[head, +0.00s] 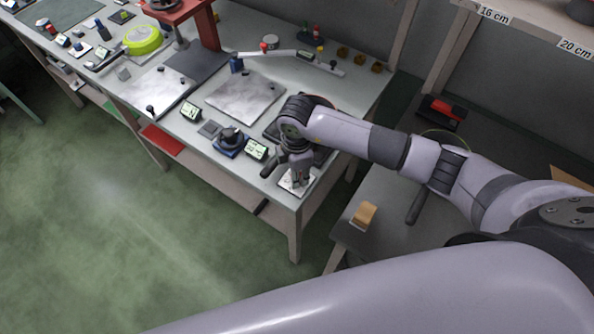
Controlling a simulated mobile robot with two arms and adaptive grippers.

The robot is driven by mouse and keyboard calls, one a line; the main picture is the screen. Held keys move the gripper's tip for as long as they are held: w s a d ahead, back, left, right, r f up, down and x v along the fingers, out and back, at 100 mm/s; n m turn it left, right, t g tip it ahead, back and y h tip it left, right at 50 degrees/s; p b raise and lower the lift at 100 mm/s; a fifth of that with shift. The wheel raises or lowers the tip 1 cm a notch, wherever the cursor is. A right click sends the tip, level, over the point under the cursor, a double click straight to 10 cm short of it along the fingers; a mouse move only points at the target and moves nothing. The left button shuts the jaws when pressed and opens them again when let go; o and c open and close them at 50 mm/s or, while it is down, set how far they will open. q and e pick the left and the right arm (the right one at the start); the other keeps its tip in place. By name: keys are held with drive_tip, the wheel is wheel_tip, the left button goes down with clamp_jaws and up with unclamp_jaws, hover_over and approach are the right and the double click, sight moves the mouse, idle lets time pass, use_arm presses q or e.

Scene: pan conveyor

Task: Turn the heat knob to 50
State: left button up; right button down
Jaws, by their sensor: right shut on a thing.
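My right gripper (297,177) reaches down over a small white plate (287,187) at the near right corner of the grey bench. It is shut on the heat knob there, which the fingers hide almost entirely. The knob's pointer and setting cannot be made out. A small display (256,149) stands just left of the gripper, its digits too small to read. My left gripper is out of view.
A dark round part on a blue base (231,141) stands left of the display. Silvery plates (245,97) lie further back. A lower side table (383,237) with a wooden block (364,214) is to the right. Open green floor lies in front.

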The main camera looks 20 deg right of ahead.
idle(0.5)
drive_tip(key=c, duration=1.3)
unclamp_jaws()
drive_tip(key=shift+r, duration=0.1)
wheel_tip(320, 180, up, 12)
